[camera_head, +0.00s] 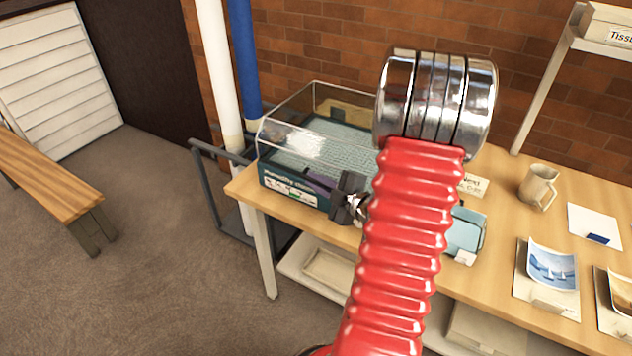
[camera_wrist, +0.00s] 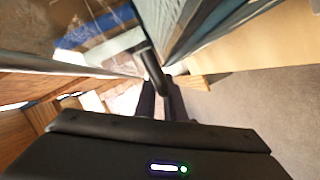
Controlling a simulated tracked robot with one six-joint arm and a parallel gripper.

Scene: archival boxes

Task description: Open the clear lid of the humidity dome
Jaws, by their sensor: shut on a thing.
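The humidity dome stands on the left end of the wooden table, with a dark labelled base (camera_head: 285,186) and a clear box-like lid (camera_head: 290,135). The lid appears to sit down on the base; its right part is hidden behind my red arm. My gripper (camera_head: 347,200) is at the dome's front side, near its right end, partly covered by the arm. In the wrist view my gripper's dark fingers (camera_wrist: 160,98) are shut on a dark bar-like handle (camera_wrist: 150,66) beside the clear lid. The exact contact is hard to make out.
A white pipe (camera_head: 217,70) and a blue pipe (camera_head: 244,60) rise behind the dome's left side, before a brick wall. Right of my arm, the table (camera_head: 505,205) holds a teal box (camera_head: 466,232), a mug (camera_head: 538,187) and picture cards (camera_head: 552,272).

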